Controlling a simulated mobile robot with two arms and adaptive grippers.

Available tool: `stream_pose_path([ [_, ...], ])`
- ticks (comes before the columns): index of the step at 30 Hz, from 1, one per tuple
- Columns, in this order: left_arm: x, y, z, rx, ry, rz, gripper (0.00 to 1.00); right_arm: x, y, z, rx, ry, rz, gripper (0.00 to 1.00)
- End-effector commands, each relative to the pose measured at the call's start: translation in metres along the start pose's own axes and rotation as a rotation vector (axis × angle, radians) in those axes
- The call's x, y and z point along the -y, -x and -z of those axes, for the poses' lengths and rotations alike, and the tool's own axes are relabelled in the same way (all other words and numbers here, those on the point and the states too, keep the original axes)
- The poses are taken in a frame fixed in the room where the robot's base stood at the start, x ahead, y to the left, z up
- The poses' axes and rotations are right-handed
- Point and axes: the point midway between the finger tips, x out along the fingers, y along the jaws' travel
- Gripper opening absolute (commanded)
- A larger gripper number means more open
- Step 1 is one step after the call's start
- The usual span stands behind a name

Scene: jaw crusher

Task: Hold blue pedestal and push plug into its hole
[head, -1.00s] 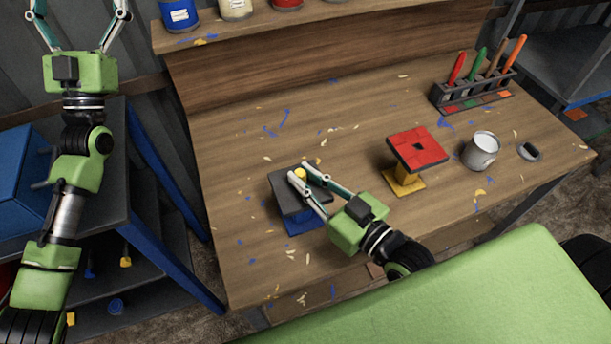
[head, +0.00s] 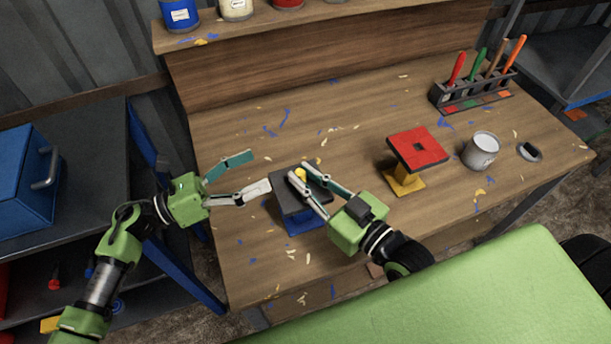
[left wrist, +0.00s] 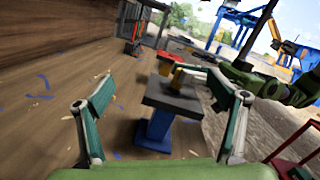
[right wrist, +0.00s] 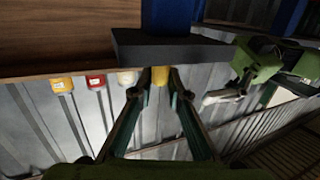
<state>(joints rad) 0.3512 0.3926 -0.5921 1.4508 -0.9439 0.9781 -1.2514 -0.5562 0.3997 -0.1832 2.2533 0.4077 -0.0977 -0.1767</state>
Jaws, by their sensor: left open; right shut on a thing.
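The blue pedestal has a dark grey top plate (head: 291,200) and a blue base (head: 300,224), and stands upright on the workbench. It also shows in the left wrist view (left wrist: 155,130) and upside down in the right wrist view (right wrist: 175,50). My right gripper (head: 298,172) is shut on the yellow plug (right wrist: 160,75) at the top plate; whether the plug is inside the hole cannot be told. My left gripper (head: 259,172) is open and empty, just left of the pedestal. In the left wrist view the pedestal lies ahead between its spread fingers.
A tool rack (head: 472,95) is at the back right. Paint cans (head: 180,15) line the shelf. The bench's back middle is clear except for paint flecks.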

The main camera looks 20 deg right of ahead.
Motion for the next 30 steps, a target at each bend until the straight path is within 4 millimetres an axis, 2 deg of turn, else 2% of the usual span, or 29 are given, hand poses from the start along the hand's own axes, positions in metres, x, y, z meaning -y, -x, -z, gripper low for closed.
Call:
stream_pose_path([
  [1, 0.000, 0.002, 0.022, -0.064, -0.065, -0.001, 0.88, 0.000, 0.000, 0.000, 0.000, 0.000, 0.000, 0.06],
  [3, -0.001, 0.007, 0.051, -0.154, -0.161, 0.002, 0.88, 0.000, 0.000, 0.000, 0.000, 0.000, 0.000, 0.06],
  [6, -0.005, 0.016, 0.083, -0.265, -0.275, 0.012, 0.88, 0.000, 0.000, 0.000, 0.000, 0.000, 0.000, 0.06],
  [9, -0.010, 0.024, 0.105, -0.342, -0.349, 0.023, 0.88, 0.000, 0.000, 0.000, 0.000, 0.000, 0.000, 0.06],
  [13, -0.012, 0.030, 0.119, -0.393, -0.399, 0.034, 0.88, 0.000, 0.000, 0.000, 0.000, 0.000, 0.000, 0.06],
  [17, -0.013, 0.025, 0.124, -0.403, -0.410, 0.037, 0.88, 0.000, 0.000, 0.000, 0.000, 0.000, 0.000, 0.06],
  [30, -0.016, -0.032, 0.146, -0.401, -0.406, 0.035, 0.88, 0.000, 0.000, 0.000, 0.000, 0.000, 0.000, 0.06],
])
